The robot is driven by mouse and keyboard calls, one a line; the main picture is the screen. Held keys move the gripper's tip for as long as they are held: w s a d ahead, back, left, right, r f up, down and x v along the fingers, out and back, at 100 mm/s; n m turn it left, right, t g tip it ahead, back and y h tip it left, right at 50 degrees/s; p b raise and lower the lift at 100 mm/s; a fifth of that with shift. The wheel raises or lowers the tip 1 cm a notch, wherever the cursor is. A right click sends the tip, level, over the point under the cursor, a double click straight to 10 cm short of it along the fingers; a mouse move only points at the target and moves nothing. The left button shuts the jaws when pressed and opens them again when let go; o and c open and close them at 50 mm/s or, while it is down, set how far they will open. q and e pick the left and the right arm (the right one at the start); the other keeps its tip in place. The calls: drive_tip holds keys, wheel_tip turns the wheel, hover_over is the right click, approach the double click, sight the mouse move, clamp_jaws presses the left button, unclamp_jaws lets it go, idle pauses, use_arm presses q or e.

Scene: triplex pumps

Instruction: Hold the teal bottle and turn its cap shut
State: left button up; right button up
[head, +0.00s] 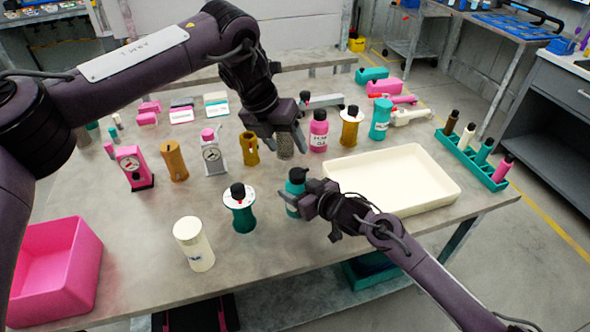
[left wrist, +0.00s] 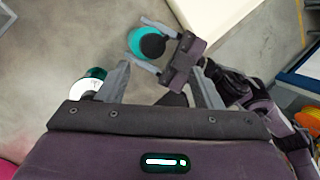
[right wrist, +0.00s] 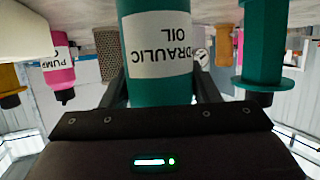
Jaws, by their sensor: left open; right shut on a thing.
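The teal bottle (head: 294,187) stands near the front of the grey table, left of the cream tray. My right gripper (head: 307,196) is shut on its body from the right. In the right wrist view the bottle (right wrist: 158,92) fills the middle between the fingers, its "HYDRAULIC OIL" label upside down. In the left wrist view the dark cap (left wrist: 152,45) sits on top of the bottle; how tightly it sits I cannot tell. My left gripper (head: 286,140) is open and empty, fingers pointing down, higher than the bottle and apart from the cap.
A teal flanged part (head: 239,208) and a cream canister (head: 194,245) stand left of the bottle. The cream tray (head: 449,195) is empty. A pink bottle (head: 318,132) and a white-flanged yellow part (head: 350,127) stand behind. A teal rack (head: 450,148) with several bottles is far right.

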sight(297, 172)
use_arm(q)
drive_tip(key=f+n, duration=0.3)
drive_tip(key=n, duration=0.4)
drive_tip(key=w+d+f+n, duration=0.1)
drive_tip(key=f+n, duration=0.2)
drive_tip(key=n, duration=0.5)
drive_tip(key=d+f+n+g, duration=0.1)
drive_tip(key=f+n, duration=0.2)
drive_tip(key=n, duration=0.5)
drive_tip(key=shift+w+d+f+h, duration=0.1)
drive_tip(key=shift+w+f+h, duration=0.05)
drive_tip(key=shift+w+h, duration=0.15)
drive_tip(key=c, duration=1)
